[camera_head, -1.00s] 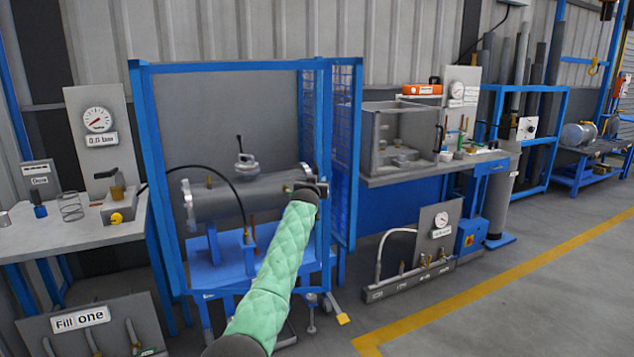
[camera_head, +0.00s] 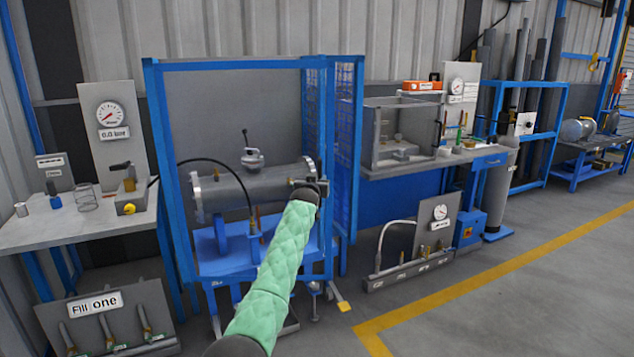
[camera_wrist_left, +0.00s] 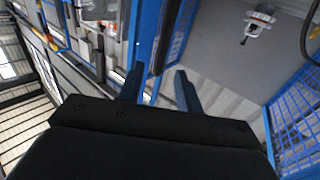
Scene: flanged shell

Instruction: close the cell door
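The test cell is a blue frame (camera_head: 222,65) around a grey flanged shell (camera_head: 248,187). At its right side are blue mesh panels. The outer one (camera_head: 346,150) looks like the cell door, standing open; the overlap makes its hinge line hard to tell. My left gripper (camera_head: 307,187), on the green-sleeved arm, is in front of the shell's right end and left of that panel. In the left wrist view its two fingers (camera_wrist_left: 160,90) are apart, with a blue upright (camera_wrist_left: 145,40) beyond them. I see nothing held. My right gripper is in neither view.
A bench with a gauge board (camera_head: 110,128) stands at left, a "Fill one" panel (camera_head: 105,318) below it. A workbench with a clear box (camera_head: 402,135) is right of the cell. A low manifold (camera_head: 415,265) sits on the floor. Floor near the yellow line (camera_head: 470,285) is clear.

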